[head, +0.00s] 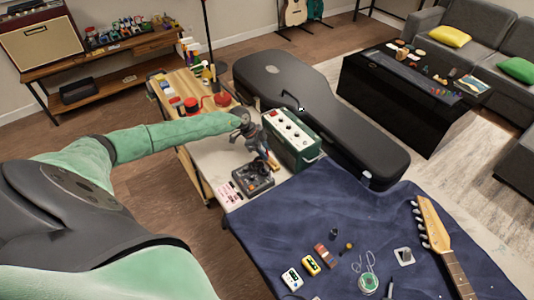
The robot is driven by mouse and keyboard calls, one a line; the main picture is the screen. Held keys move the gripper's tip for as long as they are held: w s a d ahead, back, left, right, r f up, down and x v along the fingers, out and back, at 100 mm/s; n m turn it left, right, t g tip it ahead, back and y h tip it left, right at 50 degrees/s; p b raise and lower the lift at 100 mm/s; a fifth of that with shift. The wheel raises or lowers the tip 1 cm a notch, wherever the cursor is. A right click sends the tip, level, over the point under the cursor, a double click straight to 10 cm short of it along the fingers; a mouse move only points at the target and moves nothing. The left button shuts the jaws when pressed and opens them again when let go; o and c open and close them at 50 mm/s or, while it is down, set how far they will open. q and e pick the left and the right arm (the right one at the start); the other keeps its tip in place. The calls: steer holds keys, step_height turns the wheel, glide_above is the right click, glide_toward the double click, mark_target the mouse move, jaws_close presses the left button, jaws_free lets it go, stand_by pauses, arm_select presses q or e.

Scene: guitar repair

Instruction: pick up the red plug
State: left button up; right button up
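My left arm reaches in from the left, and its gripper (264,154) is low over the white work surface (214,160). It is close to the left side of a green box with a pale top panel (291,138). A small orange and blue item shows right at the fingertips; I cannot tell whether it is held or only behind them. I cannot make out a red plug for certain; the gripper may hide it. A dark square device with knobs (252,180) sits just below the gripper. My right gripper is not in view.
A black guitar case (330,115) lies behind the green box. A dark blue cloth (300,225) in front bears a guitar neck (436,232), a yellow pedal (311,265) and several small parts. Red round items (222,99) stand on the wooden bench at the back left.

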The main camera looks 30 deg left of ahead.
arm_select(q)
steer(key=shift+d+f, duration=0.1)
steer(key=shift+f, duration=0.1)
steer(key=shift+c, duration=0.2)
jaws_close()
steer(key=shift+r, duration=0.2)
